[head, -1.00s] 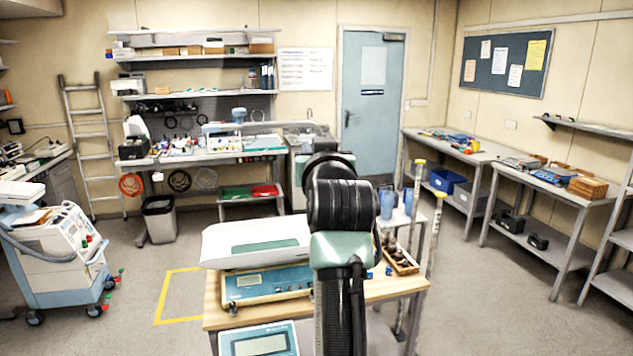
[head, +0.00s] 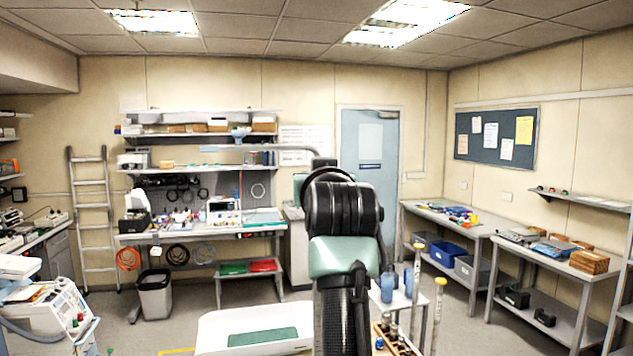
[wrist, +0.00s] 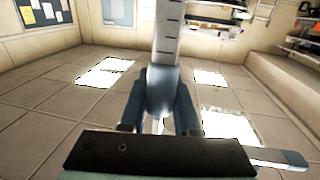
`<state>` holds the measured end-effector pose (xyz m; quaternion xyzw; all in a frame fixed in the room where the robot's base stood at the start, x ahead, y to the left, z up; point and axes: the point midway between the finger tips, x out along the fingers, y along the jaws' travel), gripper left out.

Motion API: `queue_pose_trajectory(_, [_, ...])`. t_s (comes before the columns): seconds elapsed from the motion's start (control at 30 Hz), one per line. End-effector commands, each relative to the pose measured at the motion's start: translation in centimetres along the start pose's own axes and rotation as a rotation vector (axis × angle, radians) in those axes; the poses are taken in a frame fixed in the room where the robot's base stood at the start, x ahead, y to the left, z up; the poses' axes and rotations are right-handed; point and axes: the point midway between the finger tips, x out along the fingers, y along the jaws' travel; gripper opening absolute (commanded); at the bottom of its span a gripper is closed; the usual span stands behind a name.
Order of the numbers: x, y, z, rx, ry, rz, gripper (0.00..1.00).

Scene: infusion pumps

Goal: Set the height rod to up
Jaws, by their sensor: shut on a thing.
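In the wrist view the height rod (wrist: 168,38) is a pale strip with dark scale marks. It runs from the top edge down to a blue-grey end piece (wrist: 161,92) between my fingers. My gripper (wrist: 160,112) is shut on this rod, with one dark finger on each side. The wrist picture looks upside down, with ceiling tiles and lights behind the rod. In the head view my gripper is hidden behind my arm.
A white scale tray (head: 215,333) with a green pad is low in front. Beside it to the right are two pale poles (head: 437,310) and blue bottles (head: 387,287). Benches line the back and right walls. The space above is open up to the ceiling.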

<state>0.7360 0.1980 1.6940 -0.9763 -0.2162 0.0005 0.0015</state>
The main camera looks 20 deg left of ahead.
Motion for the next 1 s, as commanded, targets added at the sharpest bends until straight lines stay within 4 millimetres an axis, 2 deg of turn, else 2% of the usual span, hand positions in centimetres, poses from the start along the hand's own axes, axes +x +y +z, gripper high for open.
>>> queue_pose_trajectory(0.03, [-0.1, 0.0, -0.5, 0.0, 0.012, 0.0, 0.0])
queue_pose_trajectory(0.17, [-0.1, 0.0, -0.5, 0.0, 0.012, 0.0, 0.0])
queue_pose_trajectory(0.2, [-0.1, 0.0, -0.5, 0.0, 0.012, 0.0, 0.34])
queue_pose_trajectory(0.37, [-0.1, 0.0, -0.3, 0.0, 0.008, 0.0, 0.61])
queue_pose_trajectory(0.77, [-0.5, 0.0, 0.1, 0.0, 0.004, 0.0, 0.61])
queue_pose_trajectory(0.87, [-1.6, 0.0, 0.3, -0.001, 0.005, 0.0, 0.61])
queue_pose_trajectory(1.0, [-4.0, 0.1, 0.5, 0.0, 0.007, 0.001, 0.61])
